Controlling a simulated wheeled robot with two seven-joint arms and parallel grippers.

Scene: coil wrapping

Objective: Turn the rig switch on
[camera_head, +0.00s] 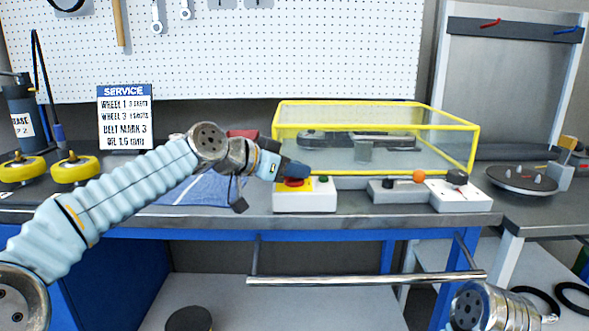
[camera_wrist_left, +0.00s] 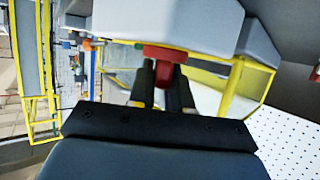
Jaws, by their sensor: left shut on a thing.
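A white control box (camera_head: 305,199) stands at the front edge of the bench with a red switch knob (camera_head: 293,183) and a small green button (camera_head: 323,179) on top. My left gripper (camera_head: 294,169) reaches down over this box from the left. In the left wrist view, its two dark fingers (camera_wrist_left: 161,85) are closed on the red knob, which also shows there (camera_wrist_left: 164,54) against the pale box. The fingers hide part of the knob, and I cannot tell its on or off position. My right arm enters at the lower right; its gripper is not seen.
A yellow-framed clear guard (camera_head: 375,102) stands behind the box. To the right are a grey box with an orange ball (camera_head: 419,176) and a white box with a black knob (camera_head: 457,177). A metal rail (camera_head: 365,280) runs in front of the bench.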

